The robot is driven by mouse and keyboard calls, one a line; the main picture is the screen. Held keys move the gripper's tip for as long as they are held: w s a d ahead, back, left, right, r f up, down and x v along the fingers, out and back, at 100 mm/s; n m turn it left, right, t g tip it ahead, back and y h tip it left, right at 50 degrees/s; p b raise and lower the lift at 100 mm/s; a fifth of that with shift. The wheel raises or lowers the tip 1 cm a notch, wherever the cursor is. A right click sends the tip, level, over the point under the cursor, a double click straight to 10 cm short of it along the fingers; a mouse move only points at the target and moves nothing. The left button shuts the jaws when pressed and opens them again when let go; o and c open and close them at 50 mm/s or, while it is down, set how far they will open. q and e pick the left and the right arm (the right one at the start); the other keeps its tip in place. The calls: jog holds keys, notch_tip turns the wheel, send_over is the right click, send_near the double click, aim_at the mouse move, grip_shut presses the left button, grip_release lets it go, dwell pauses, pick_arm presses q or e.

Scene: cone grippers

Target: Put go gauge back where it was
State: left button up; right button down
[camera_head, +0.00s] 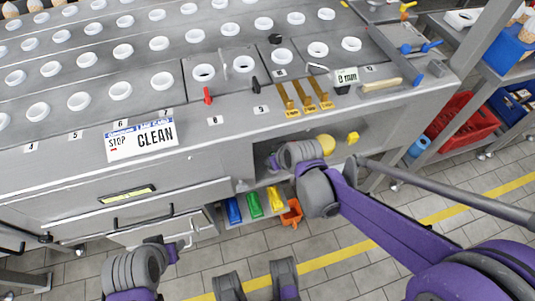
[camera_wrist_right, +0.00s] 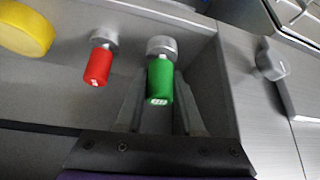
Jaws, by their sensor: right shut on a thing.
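The go gauge, a green cylinder (camera_wrist_right: 160,78) with a grey metal head, is between the two fingers of my right gripper (camera_wrist_right: 159,104) in the right wrist view. The gripper is shut on it. A red gauge (camera_wrist_right: 97,66) of similar shape stands just left of it, apart. Both are over a grey recess; I cannot tell whether the green one touches its floor. In the head view my right wrist reaches into the opening under the worktop, and the gauges are hidden there. My left gripper (camera_head: 160,246) is low at the left, its fingers not clear.
A yellow disc (camera_wrist_right: 25,28) lies left of the red gauge. A grey wall and ledge (camera_wrist_right: 248,105) border the recess on the right, with a grey knob (camera_wrist_right: 270,62) beyond. The worktop (camera_head: 150,190) above carries white rings, brass tools and a sign (camera_head: 141,138).

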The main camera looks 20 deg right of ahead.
jog(key=shift+w+a+f+b, duration=0.15)
jog(key=shift+w+f, duration=0.2)
jog(key=shift+w, duration=0.25)
jog(key=shift+w+a+f+b, duration=0.15)
jog(key=shift+w+f, duration=0.2)
jog(key=shift+w, duration=0.25)
jog(key=shift+w+a+f+b, duration=0.15)
jog(key=shift+w+f, duration=0.2)
jog(key=shift+w, duration=0.25)
jog(key=shift+f, duration=0.3)
jog(key=c, duration=0.5)
grip_release()
jog(key=shift+c, duration=0.2)
